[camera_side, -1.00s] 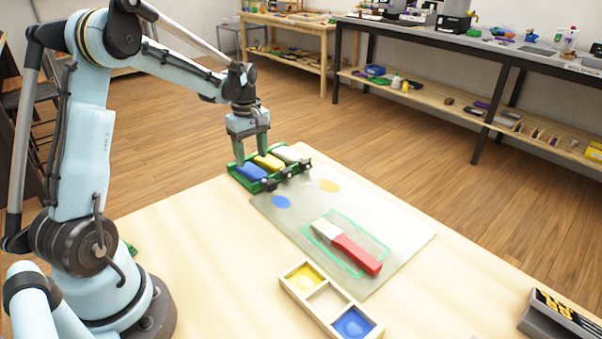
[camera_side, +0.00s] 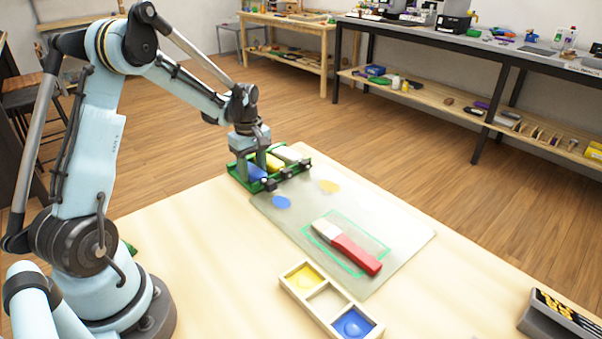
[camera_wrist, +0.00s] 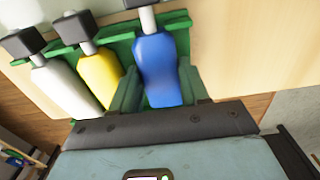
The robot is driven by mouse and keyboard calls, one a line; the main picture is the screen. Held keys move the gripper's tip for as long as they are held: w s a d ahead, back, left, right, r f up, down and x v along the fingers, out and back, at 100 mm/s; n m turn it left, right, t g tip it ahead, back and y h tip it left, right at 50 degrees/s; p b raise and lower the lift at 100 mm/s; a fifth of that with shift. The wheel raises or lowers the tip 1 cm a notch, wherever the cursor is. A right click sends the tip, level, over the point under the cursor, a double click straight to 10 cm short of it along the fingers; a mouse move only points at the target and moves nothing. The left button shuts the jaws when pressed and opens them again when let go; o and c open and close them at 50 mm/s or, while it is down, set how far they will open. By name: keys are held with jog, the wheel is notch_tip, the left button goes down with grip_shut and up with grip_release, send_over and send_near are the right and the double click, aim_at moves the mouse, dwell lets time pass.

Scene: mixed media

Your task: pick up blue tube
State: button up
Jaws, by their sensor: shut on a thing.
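The blue tube (camera_side: 257,175) lies in the left slot of a green rack (camera_side: 240,180) at the far edge of the table. In the wrist view the blue tube (camera_wrist: 160,70) has a dark cap on a pale neck. My gripper (camera_side: 252,167) is down at the rack, its fingers on either side of the tube. The wrist view shows my gripper (camera_wrist: 157,82) shut on the tube's body. The tube still appears to rest in the rack. Its lower end is hidden by the gripper.
A yellow tube (camera_wrist: 100,78) and a white tube (camera_wrist: 62,88) lie beside the blue one in the rack. A grey mat (camera_side: 400,245) holds a red-handled brush (camera_side: 355,252). A wooden paint tray (camera_side: 293,289) stands near the front.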

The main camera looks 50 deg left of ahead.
aim_at(253, 169)
jog(key=shift+r, duration=0.15)
notch_tip(253, 169, up, 4)
jog(key=shift+r, duration=0.1)
jog(key=d+r, duration=0.6)
jog(key=d, duration=0.6)
jog(key=s+d+f+y, duration=0.2)
jog(key=s+d+y, duration=0.1)
jog(key=s+d, duration=0.85)
jog(key=shift+w+d+f, duration=0.1)
jog(key=shift+f, duration=0.8)
jog(key=shift+w+d+f, duration=0.15)
jog(key=shift+f, duration=0.7)
jog(key=shift+w+d+f, duration=0.1)
jog(key=shift+f, duration=0.8)
jog(key=c, duration=0.4)
jog(key=shift+o, duration=0.2)
